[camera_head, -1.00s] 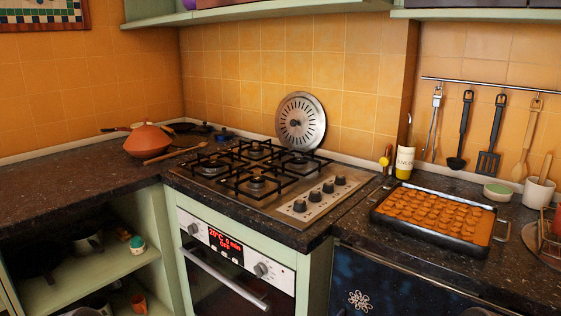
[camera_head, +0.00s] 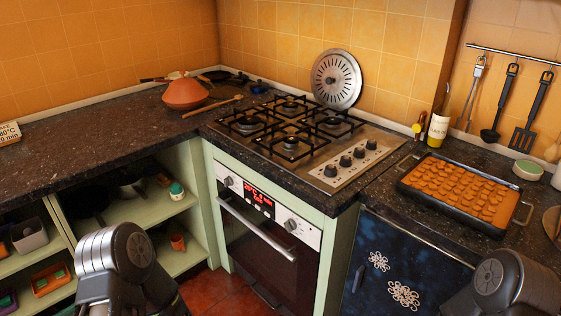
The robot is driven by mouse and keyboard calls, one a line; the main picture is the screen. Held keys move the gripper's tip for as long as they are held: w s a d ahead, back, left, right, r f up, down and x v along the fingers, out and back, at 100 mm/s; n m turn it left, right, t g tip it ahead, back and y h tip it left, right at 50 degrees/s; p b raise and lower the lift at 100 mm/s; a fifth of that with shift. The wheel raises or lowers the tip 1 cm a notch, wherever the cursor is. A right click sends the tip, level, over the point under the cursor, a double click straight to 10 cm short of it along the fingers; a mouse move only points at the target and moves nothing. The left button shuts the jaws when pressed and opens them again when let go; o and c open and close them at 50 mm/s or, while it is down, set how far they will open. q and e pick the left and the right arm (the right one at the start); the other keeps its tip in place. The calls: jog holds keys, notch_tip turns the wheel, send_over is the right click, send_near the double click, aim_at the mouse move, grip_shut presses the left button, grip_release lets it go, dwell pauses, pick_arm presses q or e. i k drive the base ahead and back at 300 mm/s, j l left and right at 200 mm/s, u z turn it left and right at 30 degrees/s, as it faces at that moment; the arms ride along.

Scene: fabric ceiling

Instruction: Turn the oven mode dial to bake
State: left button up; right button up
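The oven (camera_head: 262,245) is built in under the counter, with a white control panel (camera_head: 306,233) along its top. One dial (camera_head: 228,181) sits left of the red-lit display (camera_head: 258,197), and another dial (camera_head: 291,225) sits to its right. The mode labels are too small to read, so I cannot tell which dial sets the mode. The oven door is shut, with a long metal handle (camera_head: 252,228). Parts of my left arm (camera_head: 118,262) show at the bottom left and of my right arm (camera_head: 505,283) at the bottom right, both apart from the oven. Neither gripper's fingers show.
A gas hob (camera_head: 325,178) with its own knobs lies above the oven. A tray of food (camera_head: 467,190) stands on the right counter. A blue cabinet (camera_head: 385,262) is right of the oven, and open green shelves (camera_head: 150,209) are left. Floor (camera_head: 212,292) shows before the oven.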

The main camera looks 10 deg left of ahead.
aim_at(228, 181)
jog(key=j+z, duration=0.15)
jog(key=z, duration=0.25)
jog(key=j+z, duration=0.2)
jog(key=z, duration=0.25)
jog(key=j+z, duration=0.2)
jog(key=z, duration=0.2)
jog(key=k+j+z, duration=0.15)
jog(key=j, duration=0.3)
jog(key=j+z, duration=0.15)
jog(key=j, duration=0.3)
jog(key=k+j+z, duration=0.15)
jog(key=j, duration=0.25)
jog(key=k+j+z, duration=0.1)
jog(key=j, duration=0.3)
jog(key=k+j+z, duration=0.15)
jog(key=j, duration=0.25)
jog(key=k+j, duration=0.35)
jog(key=j, duration=0.2)
